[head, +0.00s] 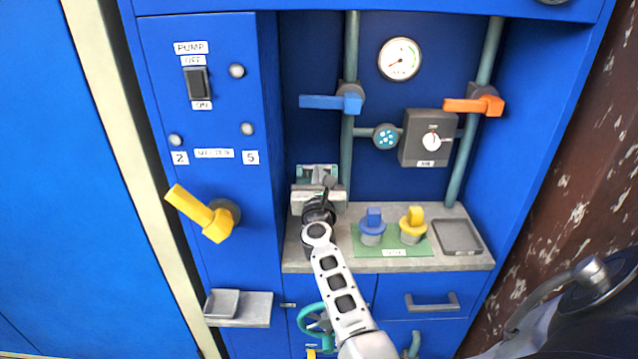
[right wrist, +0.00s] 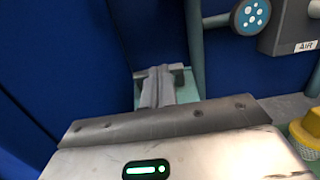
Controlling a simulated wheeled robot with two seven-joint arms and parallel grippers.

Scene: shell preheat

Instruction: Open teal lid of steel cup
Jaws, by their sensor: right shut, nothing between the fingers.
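A teal piece (head: 304,172), which looks like the lid, shows near the back wall above the left end of the grey shelf. In the right wrist view the teal surface (right wrist: 187,92) lies around and behind my fingers, with a grey bar at its far edge. My right gripper (head: 318,178) is in front of it, fingers together and empty. In the right wrist view the shut fingers (right wrist: 158,80) overlap the teal surface; I cannot tell whether they touch it. The steel cup is hidden behind my gripper body. I cannot tell the lid's angle. My left gripper is not in view.
A blue-handled plug (head: 373,225) and a yellow-handled plug (head: 412,225) stand on a green mat (head: 365,250) right of my wrist. A grey tray (head: 458,251) lies beyond them. A blue lever (head: 330,102) and pipes are above. A side wall closes the left.

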